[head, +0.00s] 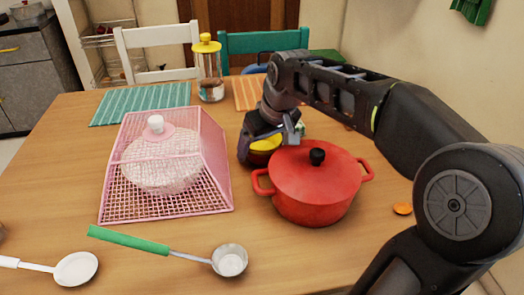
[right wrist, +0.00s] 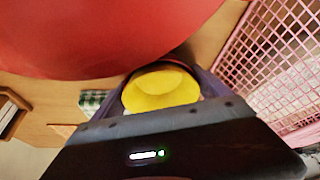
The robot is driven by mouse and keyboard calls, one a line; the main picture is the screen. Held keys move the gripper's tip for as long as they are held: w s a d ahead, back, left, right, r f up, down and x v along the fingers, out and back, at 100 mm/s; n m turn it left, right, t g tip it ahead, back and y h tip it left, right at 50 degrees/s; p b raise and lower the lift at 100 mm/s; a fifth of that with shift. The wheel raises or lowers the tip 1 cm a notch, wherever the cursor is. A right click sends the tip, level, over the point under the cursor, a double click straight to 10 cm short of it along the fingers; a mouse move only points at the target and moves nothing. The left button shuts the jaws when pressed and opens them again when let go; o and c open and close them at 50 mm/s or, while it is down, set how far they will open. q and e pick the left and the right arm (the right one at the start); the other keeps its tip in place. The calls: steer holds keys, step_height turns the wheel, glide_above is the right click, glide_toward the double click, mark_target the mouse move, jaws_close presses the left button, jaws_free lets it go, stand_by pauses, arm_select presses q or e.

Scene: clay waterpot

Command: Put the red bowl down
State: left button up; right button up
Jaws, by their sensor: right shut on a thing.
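The small red bowl (head: 262,157), yellow inside, is at my right gripper (head: 264,148) in the head view, just left of and behind a red pot. In the right wrist view its yellow inside (right wrist: 162,90) shows between the fingers of my right gripper (right wrist: 160,92). The right gripper is shut on the bowl. Much of the bowl is hidden by the gripper, and I cannot tell whether its base touches the table. My left gripper is not in view.
The lidded red pot (head: 312,190) stands close on the right. A pink mesh cover (head: 215,170) over a pale pot stands left. A green-handled ladle (head: 130,240) and white spoon (head: 76,268) lie in front. A yellow-lidded jar (head: 208,75) stands behind, between placemats.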

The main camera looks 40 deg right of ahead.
steer(key=c, duration=0.4)
steer(key=shift+c, duration=0.2)
steer(key=shift+r, duration=0.1)
step_height(320, 180, up, 10)
steer(key=p, duration=0.3)
stand_by(0.4)
